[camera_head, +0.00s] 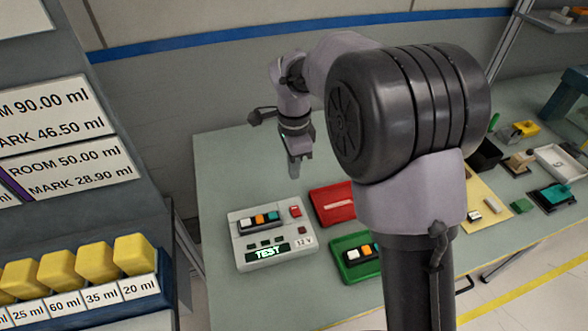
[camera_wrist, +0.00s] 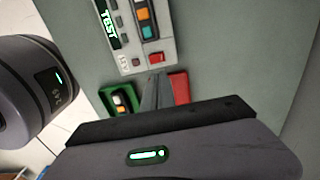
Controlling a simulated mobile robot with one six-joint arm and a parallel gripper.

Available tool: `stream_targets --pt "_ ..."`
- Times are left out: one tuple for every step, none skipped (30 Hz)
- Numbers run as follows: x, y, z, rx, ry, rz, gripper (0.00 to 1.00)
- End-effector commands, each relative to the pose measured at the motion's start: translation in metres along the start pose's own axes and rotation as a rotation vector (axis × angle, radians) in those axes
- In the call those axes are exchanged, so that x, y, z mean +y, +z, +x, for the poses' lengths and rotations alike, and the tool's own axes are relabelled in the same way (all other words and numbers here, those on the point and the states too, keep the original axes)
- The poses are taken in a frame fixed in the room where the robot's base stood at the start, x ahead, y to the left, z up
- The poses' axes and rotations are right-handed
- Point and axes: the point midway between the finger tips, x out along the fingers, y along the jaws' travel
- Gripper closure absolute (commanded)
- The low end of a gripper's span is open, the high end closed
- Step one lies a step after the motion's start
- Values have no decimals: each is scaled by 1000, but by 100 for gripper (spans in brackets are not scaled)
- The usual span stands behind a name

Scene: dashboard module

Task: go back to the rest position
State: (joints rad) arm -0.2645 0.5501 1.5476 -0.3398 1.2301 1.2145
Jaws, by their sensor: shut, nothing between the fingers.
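My gripper (camera_head: 294,168) hangs pointing down over the table, behind the test module in the head view. Its fingers are together and empty; they also show in the wrist view (camera_wrist: 158,92). The grey test module (camera_head: 240,257) has a lit display reading TEST, a "12 V" label, a red button and a row of white, orange and blue blocks. It also shows in the wrist view (camera_wrist: 163,45). My gripper is apart from it.
A red tray (camera_head: 338,213) and a green tray (camera_head: 350,273) holding coloured blocks are beside the module. Yellow blocks (camera_head: 134,254) stand on a labelled rack at left. Small parts and a white tray (camera_head: 556,160) are at right. The table's back left is clear.

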Motion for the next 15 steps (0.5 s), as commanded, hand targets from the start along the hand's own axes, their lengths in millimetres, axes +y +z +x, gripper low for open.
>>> stream_targets --pt "0 0 0 0 0 0 100" --pt "0 0 0 0 0 0 100" --pt "0 0 0 0 0 0 100" --pt "0 0 0 0 0 0 100" --pt "0 0 0 0 0 0 100" --pt "0 0 0 0 0 0 100" --pt "1 0 -1 -1 -2 -2 100" --pt "3 -1 -3 -3 -8 -10 100" --pt "9 -4 -11 -7 -25 -33 100" --pt "16 -7 -19 -11 -44 -62 100" --pt "28 -11 -29 -16 -70 -100 100" --pt "48 -16 -44 -19 -113 -167 100" --pt "66 -20 -54 -20 -150 -226 100" --pt "87 -23 -63 -15 -190 -288 100" --pt "115 -26 -72 -2 -243 -374 100"
